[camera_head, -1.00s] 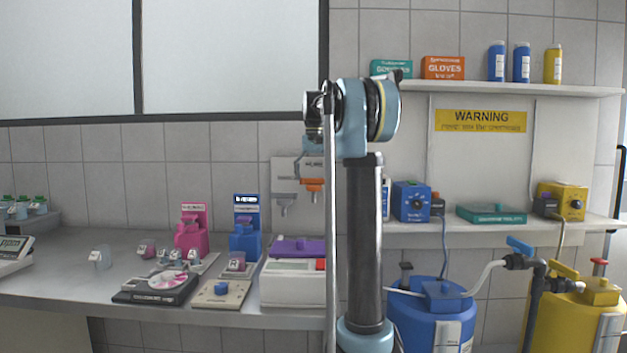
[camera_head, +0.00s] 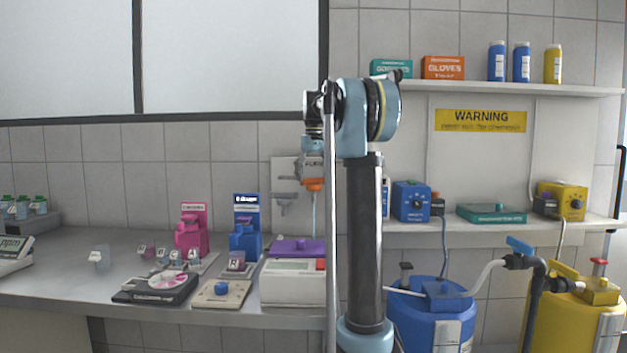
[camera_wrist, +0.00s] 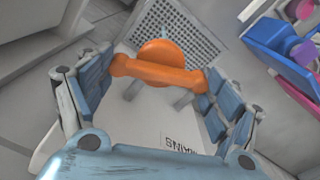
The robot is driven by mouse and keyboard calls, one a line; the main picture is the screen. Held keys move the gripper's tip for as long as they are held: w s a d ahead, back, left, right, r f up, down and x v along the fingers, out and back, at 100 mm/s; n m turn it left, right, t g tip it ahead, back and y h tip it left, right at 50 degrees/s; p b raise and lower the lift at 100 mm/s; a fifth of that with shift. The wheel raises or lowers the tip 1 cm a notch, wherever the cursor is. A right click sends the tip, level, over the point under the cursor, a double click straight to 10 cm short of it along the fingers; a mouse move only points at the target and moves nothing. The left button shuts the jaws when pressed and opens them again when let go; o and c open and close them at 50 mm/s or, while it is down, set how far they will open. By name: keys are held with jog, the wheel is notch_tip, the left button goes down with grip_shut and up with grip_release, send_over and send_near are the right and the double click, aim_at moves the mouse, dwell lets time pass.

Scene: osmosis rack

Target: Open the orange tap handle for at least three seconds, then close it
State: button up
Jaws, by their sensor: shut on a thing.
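The orange tap handle (camera_head: 314,184) is on the wall panel (camera_head: 283,170), just left of my arm. In the wrist view the orange handle (camera_wrist: 158,72) is a bar across a round orange knob, lying between the two blue fingers. My gripper (camera_wrist: 157,76) is shut on this bar, one finger at each end. A thin pale blue stream (camera_head: 313,218) runs down below the orange tap. A grey tap (camera_head: 284,199) is beside it on the left. My arm hides part of the tap and panel in the head view.
A purple-lidded white box (camera_head: 290,280) stands on the bench below the taps. Pink (camera_head: 190,235) and blue (camera_head: 244,238) holders are left of it. Blue (camera_head: 432,315) and yellow (camera_head: 580,320) tanks stand at the right, under a shelf.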

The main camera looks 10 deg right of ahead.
jog(key=n, duration=0.5)
jog(key=shift+n, duration=0.3)
dwell(0.5)
jog(key=o, duration=1)
notch_tip(320, 180, up, 12)
jog(key=shift+f, duration=0.1)
dwell(0.4)
